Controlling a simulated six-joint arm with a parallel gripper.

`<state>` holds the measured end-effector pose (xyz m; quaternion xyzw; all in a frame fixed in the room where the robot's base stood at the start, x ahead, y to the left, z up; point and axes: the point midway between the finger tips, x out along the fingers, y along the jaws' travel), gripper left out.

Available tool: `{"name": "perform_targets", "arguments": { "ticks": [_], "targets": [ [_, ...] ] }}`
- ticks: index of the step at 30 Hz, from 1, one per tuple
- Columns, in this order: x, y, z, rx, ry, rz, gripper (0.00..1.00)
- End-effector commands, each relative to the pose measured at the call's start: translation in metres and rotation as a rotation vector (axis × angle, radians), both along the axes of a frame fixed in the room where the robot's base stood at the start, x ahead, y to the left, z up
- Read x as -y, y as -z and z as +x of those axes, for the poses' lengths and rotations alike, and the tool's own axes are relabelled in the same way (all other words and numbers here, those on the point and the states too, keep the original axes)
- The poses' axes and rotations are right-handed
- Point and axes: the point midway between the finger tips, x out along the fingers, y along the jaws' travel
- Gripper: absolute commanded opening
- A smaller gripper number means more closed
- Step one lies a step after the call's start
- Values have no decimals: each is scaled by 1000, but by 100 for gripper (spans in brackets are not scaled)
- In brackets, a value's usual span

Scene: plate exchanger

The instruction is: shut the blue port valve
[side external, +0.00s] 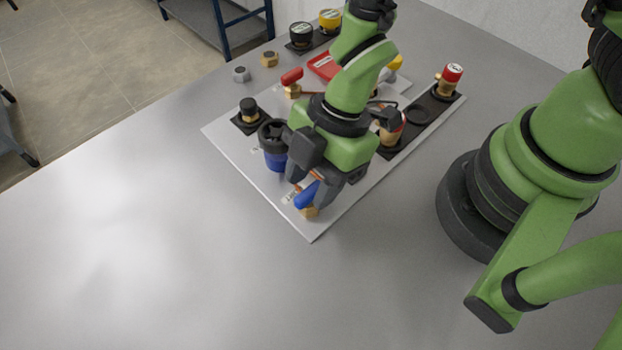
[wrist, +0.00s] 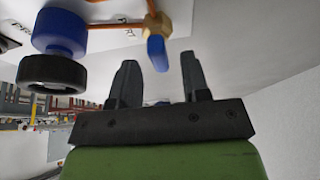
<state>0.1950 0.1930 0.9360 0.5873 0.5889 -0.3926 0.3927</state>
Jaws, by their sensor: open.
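The blue port valve has a blue lever handle (side external: 306,195) on a brass body (side external: 310,212), near the front corner of the white panel. In the wrist view, the blue handle (wrist: 157,53) points from the brass nut (wrist: 157,26) toward my gripper. My gripper (side external: 308,189) is open and low over the panel at the valve. In the wrist view, my gripper (wrist: 159,60) has one finger on each side of the handle, with gaps visible on both sides. The handle's end lies between the fingertips; I cannot tell the exact depth.
A blue and black cylinder (side external: 274,158) stands close left of my gripper. The red-handled valve (side external: 292,77) is farther back on the white panel (side external: 228,134). Red-capped fittings (side external: 451,76) sit on a dark strip at right. The table front (side external: 150,250) is clear.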

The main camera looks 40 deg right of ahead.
Motion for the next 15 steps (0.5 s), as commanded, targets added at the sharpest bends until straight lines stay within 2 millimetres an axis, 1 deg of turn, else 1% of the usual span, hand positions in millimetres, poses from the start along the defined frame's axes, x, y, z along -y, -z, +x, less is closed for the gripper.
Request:
{"name": "perform_targets", "arguments": {
  "ticks": [1,4,13,14,15],
  "targets": [
    [-1,4,0,-2,0,-2,43],
    [-3,9,0,0,1,-2,43],
    [-4,10,0,1,2,-1,43],
    [-4,10,0,1,2,-1,38],
    [-4,10,0,1,2,-1,29]
  ]
}}
